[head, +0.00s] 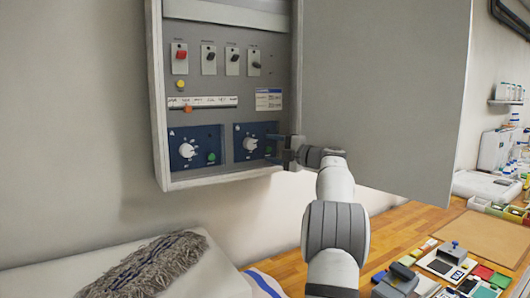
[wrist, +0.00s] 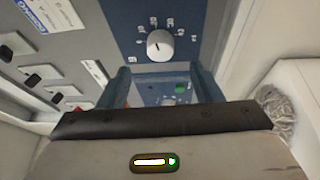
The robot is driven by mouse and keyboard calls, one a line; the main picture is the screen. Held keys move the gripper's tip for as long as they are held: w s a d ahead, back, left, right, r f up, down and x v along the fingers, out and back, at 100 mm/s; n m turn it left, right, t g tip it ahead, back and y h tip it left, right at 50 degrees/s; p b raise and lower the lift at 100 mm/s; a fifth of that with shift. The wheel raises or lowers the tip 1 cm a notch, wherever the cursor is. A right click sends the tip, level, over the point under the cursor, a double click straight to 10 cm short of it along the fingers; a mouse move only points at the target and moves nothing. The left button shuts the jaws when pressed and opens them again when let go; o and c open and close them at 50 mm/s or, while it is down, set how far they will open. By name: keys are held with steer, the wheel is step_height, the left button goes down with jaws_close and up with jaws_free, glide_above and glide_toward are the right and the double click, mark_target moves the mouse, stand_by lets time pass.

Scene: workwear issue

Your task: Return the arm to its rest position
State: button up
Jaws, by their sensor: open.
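My gripper (head: 283,150) is in front of the lower right of an open wall cabinet (head: 158,100), beside the blue panel marked B (head: 238,132). Its two fingers (wrist: 163,82) are apart in the wrist view, with nothing held between them. A white dial (wrist: 160,44) shows beyond the fingertips, and a green button (wrist: 181,87) shows between the fingers. In the head view, panel B has a white dial (head: 250,144) and a green button (head: 269,151) close to my fingertips. I cannot tell whether the fingers touch the panel. My arm (head: 335,225) reaches up from below.
The grey cabinet door (head: 385,90) stands open to the right, close beside my arm. Blue panel A (head: 196,146) and a row of switches (head: 208,60) are in the cabinet. A grey fluffy item (head: 145,268) lies lower left. A wooden worktop (head: 405,225) holds several small items at right.

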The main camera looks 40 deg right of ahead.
steer(key=a+r+m+t+h, duration=0.1)
steer(key=a+r+m+h, duration=0.3)
steer(key=a+m+h, duration=0.75)
steer(key=s+a+f+m+g+y, duration=0.2)
steer(key=s+a+f+m+g, duration=0.3)
steer(key=s+a+f, duration=0.9)
steer(key=s+a+f+m+g+y+b, duration=0.1)
steer(key=s+a+f+m+g+y, duration=0.2)
steer(key=s+a+f+g, duration=0.7)
steer(key=s+a+f+m, duration=0.2)
steer(key=s+a+f, duration=0.3)
steer(key=s+f, duration=0.4)
steer(key=shift+s, duration=2)
